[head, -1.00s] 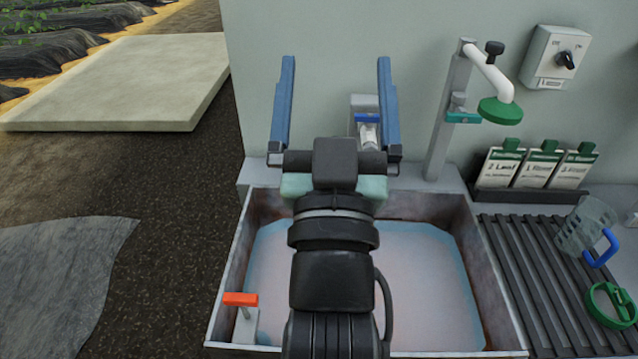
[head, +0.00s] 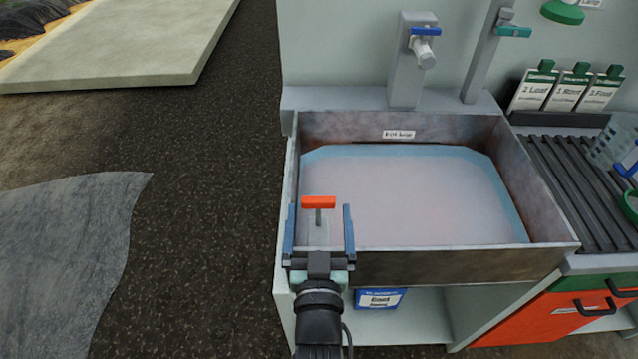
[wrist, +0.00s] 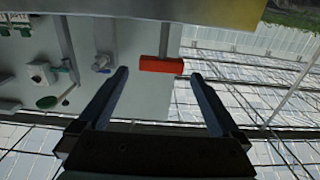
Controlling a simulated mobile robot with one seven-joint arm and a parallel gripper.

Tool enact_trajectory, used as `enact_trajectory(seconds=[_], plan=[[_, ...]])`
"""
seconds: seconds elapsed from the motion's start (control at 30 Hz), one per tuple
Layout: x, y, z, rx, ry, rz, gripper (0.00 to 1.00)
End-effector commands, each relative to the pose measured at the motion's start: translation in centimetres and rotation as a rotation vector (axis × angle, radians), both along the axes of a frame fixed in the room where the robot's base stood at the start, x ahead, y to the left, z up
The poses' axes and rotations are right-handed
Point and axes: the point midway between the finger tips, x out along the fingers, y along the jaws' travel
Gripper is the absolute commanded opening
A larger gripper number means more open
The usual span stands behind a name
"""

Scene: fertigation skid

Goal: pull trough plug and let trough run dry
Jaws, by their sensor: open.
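The trough (head: 420,268) is a grey metal basin holding cloudy pinkish liquid (head: 410,200) with a bluish edge. The plug's orange-red T-handle (head: 318,203) stands upright on a short grey stem at the trough's front left corner. My gripper (head: 320,222) is open and empty at that corner, its two blue fingers spread to either side of the stem in the head view. In the wrist view the red handle (wrist: 161,65) appears just beyond and between the fingertips (wrist: 160,78). No contact with the handle shows. The lower part of the plug is hidden.
A tap with a blue lever (head: 424,32) stands behind the trough. A slatted drainboard (head: 575,185) with a clear jug (head: 612,145) lies to the right. Packets (head: 565,90) stand along the wall. A blue-labelled box (head: 380,298) sits on the shelf below. Dark ground at left is open.

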Motion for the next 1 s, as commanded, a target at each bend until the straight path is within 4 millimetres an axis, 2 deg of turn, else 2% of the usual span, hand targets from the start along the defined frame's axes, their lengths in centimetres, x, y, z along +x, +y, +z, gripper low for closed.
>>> enact_trajectory(seconds=[0.2, 0.4, 0.6, 0.87, 1.0], plan=[[3.9, 0.0, 0.1, 0.001, -0.001, 0.001, 1.0], [6.3, 0.0, 0.0, 0.001, 0.0, 0.0, 1.0], [7.2, 0.0, 0.0, 0.0, 0.001, 0.0, 1.0], [7.3, 0.0, 0.0, 0.001, 0.001, 0.0, 1.0], [7.3, 0.0, 0.0, 0.0, 0.001, 0.0, 0.77]])
